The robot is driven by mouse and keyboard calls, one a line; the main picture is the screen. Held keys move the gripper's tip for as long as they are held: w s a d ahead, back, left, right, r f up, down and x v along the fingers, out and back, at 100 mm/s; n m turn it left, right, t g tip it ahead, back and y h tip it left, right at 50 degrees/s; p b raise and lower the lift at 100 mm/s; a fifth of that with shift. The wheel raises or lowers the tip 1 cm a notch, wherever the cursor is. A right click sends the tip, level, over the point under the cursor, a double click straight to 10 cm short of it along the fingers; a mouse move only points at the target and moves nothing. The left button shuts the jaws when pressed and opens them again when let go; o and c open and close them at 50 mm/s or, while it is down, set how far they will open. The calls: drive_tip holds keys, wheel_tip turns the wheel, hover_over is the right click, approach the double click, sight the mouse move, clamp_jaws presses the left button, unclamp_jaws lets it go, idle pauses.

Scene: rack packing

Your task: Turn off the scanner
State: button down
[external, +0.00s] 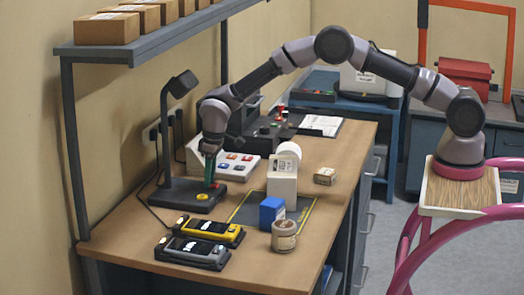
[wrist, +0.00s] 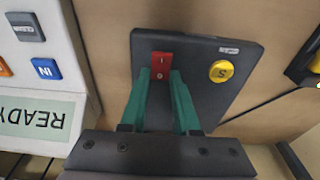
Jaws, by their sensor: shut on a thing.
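The scanner is a black stand with a bent head (external: 182,84) over a flat dark base (external: 173,199), on the left of the bench. In the wrist view the base (wrist: 200,100) carries a red rocker switch (wrist: 161,62) near one edge and a round yellow button marked S (wrist: 221,71). My gripper (external: 209,184) points down at the base with green fingers. In the wrist view my gripper (wrist: 161,76) has its fingertips on either side of the red switch and is shut on it. The switch is hidden in the external view.
A white console (external: 250,172) with coloured buttons stands close behind the gripper. Two handheld devices, yellow (external: 215,230) and grey (external: 190,252), lie in front. A blue box (external: 271,213), a jar (external: 284,236) and a white printer (external: 283,180) stand to the right. A shelf (external: 150,42) hangs above.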

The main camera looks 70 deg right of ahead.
sight(215, 184)
drive_tip(key=c, duration=0.6)
unclamp_jaws()
drive_tip(key=shift+c, duration=0.2)
wheel_tip(215, 184, up, 11)
drive_tip(key=s, duration=0.1)
drive_tip(key=shift+s, duration=0.2)
drive_tip(key=shift+f, duration=0.1)
